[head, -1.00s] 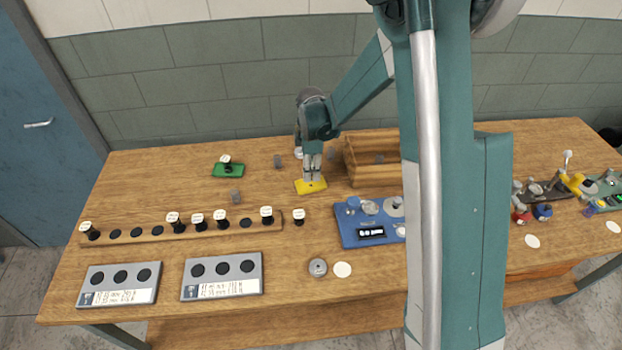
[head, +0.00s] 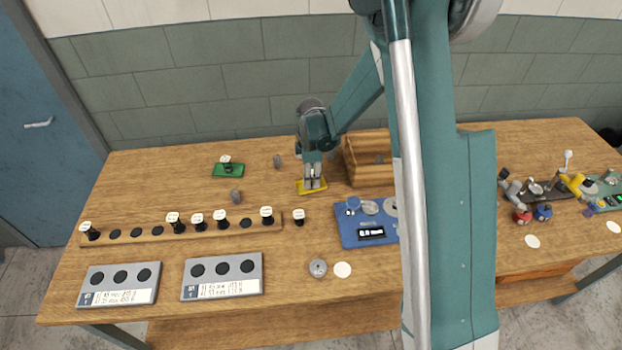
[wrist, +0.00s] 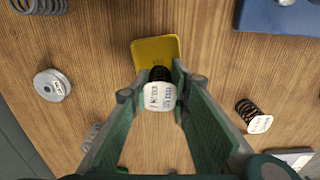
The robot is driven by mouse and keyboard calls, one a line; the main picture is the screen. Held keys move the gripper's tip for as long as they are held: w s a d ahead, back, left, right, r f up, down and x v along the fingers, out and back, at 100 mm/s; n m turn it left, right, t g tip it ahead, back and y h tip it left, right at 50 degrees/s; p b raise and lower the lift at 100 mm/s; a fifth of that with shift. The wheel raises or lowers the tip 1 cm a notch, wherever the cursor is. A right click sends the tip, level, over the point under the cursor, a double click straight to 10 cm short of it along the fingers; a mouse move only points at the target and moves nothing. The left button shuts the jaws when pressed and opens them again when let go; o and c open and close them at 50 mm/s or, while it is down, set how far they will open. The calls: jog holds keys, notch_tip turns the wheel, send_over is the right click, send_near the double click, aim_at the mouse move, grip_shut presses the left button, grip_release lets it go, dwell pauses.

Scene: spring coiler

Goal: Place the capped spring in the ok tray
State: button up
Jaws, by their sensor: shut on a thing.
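My gripper (head: 313,180) is at the small yellow plate (head: 303,189), behind the middle of the table. In the wrist view its fingers are closed on a dark spring with a white lettered cap (wrist: 159,96). The held spring is over or on the plate's near edge; I cannot tell if it touches. Two grey trays with three black round spots each lie at the front left: one left tray (head: 90,299) and one right tray (head: 191,293). Their labels are too small to read, so I cannot tell which is the ok tray.
A wooden rack (head: 205,231) holds several capped springs. Another capped spring (head: 299,217) stands right of it. A blue device (head: 350,238) with a display, a wooden box (head: 362,165) and a green plate (head: 222,174) are nearby.

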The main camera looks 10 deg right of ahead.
jog(key=shift+f, duration=0.15)
jog(key=o, duration=0.8)
jog(key=shift+r, duration=6.15)
